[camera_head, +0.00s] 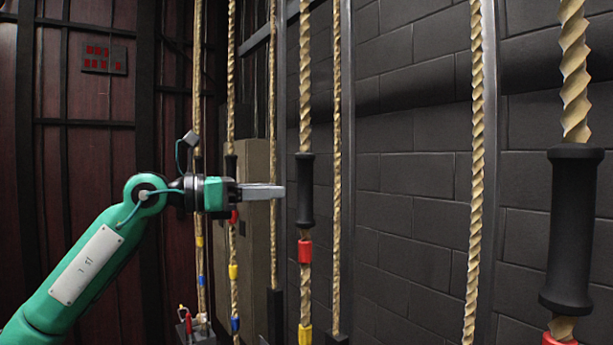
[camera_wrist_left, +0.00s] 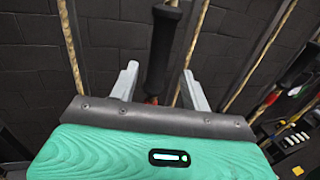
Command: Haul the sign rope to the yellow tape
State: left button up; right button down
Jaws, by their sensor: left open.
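My left gripper (camera_head: 280,191) is open, its fingers pointing at the black grip sleeve (camera_head: 305,195) on a tan twisted rope (camera_head: 306,80). In the left wrist view the sleeve (camera_wrist_left: 162,50) shows in the gap between the two fingers (camera_wrist_left: 158,82), apart from both. Below the sleeve the rope has a red tape band (camera_head: 305,251) and, lower, a yellow tape band (camera_head: 305,334). The frames do not show which rope is the sign rope. My right gripper is not in view.
Other tan ropes hang on both sides, one with a large black sleeve (camera_head: 573,230) at the right. A rope behind my gripper has yellow tape (camera_head: 233,271) and blue tape (camera_head: 235,324). A dark block wall (camera_head: 410,130) stands behind. A small red-lettered sign (camera_head: 103,59) hangs at the left.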

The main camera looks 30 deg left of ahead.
aim_at(305, 190)
pick_arm(q)
jog(key=p+x, duration=0.2)
jog(key=x, duration=0.4)
jog(key=shift+r, duration=0.15)
jog(key=shift+w+d+p, duration=0.4)
jog(key=shift+w+d, duration=0.05)
jog(key=shift+w, duration=0.1)
jog(key=shift+f, duration=0.2)
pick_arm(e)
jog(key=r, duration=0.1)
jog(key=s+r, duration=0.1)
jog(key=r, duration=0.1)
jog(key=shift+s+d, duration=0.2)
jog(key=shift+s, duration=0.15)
pick_arm(q)
jog(key=shift+c, duration=0.5)
grip_shut()
